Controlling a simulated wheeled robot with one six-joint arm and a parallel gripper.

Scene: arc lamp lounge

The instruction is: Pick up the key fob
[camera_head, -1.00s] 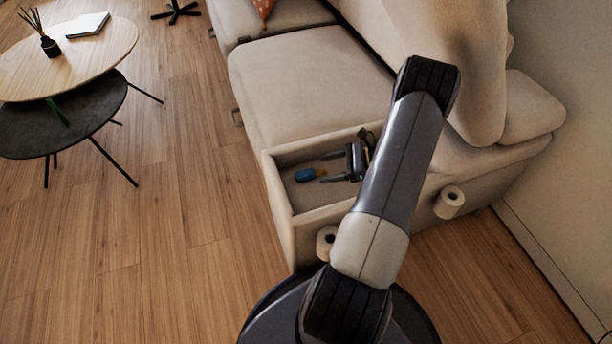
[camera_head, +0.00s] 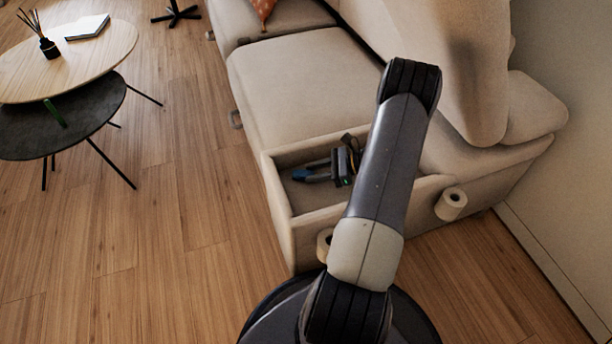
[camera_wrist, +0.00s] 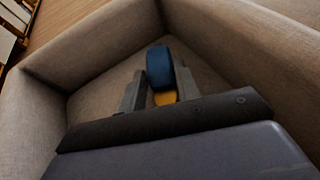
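The key fob is a blue, rounded piece with a yellow-orange end. In the wrist view the fob (camera_wrist: 160,66) lies between the two grey fingers of my gripper (camera_wrist: 160,88), its blue sides against both fingertips and its yellow end toward the palm. In the head view my gripper (camera_head: 306,173) reaches down into the open armrest compartment (camera_head: 281,198) of the sofa, and the blue fob (camera_head: 299,175) shows at the fingertips. The fingers appear shut on it. The fob is at or very near the compartment floor; any gap beneath it is hidden.
The compartment's padded walls surround my gripper closely. The beige sofa (camera_head: 300,85) extends behind it. Two nested tables (camera_head: 100,50) stand at upper left. The wooden floor (camera_head: 160,220) on the left is clear.

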